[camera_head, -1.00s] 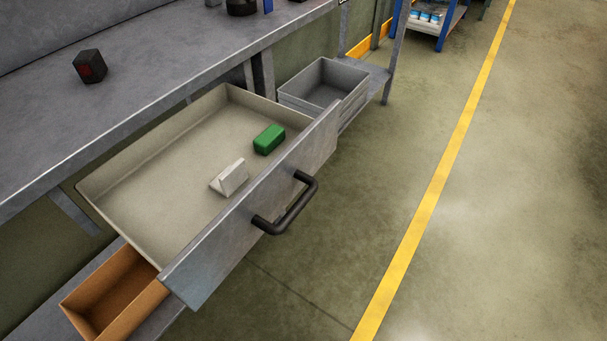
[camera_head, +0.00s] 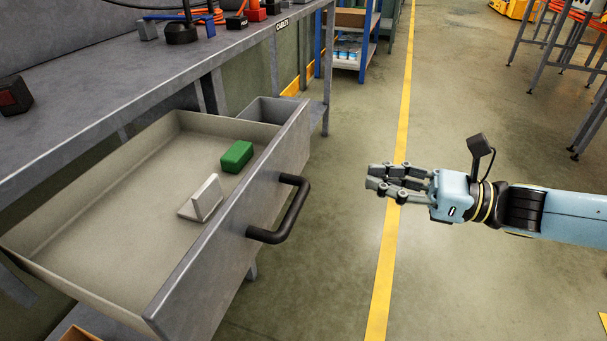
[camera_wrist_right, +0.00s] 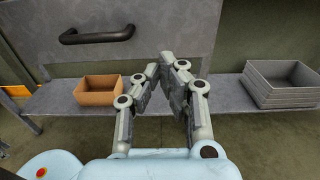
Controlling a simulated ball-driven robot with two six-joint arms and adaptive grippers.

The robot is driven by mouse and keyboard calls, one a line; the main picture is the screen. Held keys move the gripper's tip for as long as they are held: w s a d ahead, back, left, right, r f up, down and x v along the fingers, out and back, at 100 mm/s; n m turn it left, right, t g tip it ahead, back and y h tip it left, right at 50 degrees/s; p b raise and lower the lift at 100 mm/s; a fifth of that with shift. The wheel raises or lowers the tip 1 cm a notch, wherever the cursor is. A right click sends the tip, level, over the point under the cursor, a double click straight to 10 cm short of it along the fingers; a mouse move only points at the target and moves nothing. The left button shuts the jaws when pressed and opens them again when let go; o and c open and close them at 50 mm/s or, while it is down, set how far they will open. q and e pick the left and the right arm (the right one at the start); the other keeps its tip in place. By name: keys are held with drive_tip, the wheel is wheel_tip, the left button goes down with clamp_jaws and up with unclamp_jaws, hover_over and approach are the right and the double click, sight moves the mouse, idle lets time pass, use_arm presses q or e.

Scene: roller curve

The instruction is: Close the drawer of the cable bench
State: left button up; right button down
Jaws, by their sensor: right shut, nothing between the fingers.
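The drawer (camera_head: 95,240) of the cable bench (camera_head: 130,75) stands pulled out, with its grey front panel (camera_head: 215,250) and a dark bar handle (camera_head: 284,213) facing right in the head view. A green block (camera_head: 237,157) and a light angled piece (camera_head: 203,198) lie inside it. My right gripper (camera_head: 372,178) is shut and empty, to the right of the handle and apart from it. In the right wrist view its fingertips (camera_wrist_right: 167,62) meet, and the handle (camera_wrist_right: 97,36) shows at the upper left. My left gripper is not in view.
Below the drawer, a lower shelf holds an orange-brown box (camera_wrist_right: 98,90) and a grey bin (camera_wrist_right: 282,84). The bench top holds a dark box (camera_head: 14,96) and several small items. Open floor with a yellow line (camera_head: 392,220) lies right of the drawer.

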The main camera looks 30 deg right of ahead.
sight(293, 164)
drive_tip(key=b+x, duration=0.2)
drive_tip(key=x, duration=1)
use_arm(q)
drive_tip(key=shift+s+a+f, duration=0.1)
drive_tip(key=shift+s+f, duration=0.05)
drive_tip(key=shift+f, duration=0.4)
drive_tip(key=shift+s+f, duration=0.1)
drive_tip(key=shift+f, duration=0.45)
use_arm(e)
drive_tip(key=shift+w, duration=0.1)
drive_tip(key=shift+w+a, duration=0.45)
drive_tip(key=b+x, duration=0.2)
drive_tip(key=x, duration=1.4)
drive_tip(key=shift+b, duration=0.35)
drive_tip(key=b+x, duration=0.1)
drive_tip(key=x, duration=0.4)
drive_tip(key=shift+w+a, duration=0.2)
drive_tip(key=shift+w, duration=0.05)
drive_tip(key=shift+w+r, duration=0.1)
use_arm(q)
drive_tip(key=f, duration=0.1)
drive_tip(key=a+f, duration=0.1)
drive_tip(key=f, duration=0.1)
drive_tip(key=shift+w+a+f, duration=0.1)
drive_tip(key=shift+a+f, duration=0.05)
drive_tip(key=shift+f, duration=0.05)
use_arm(e)
drive_tip(key=shift+a, duration=0.1)
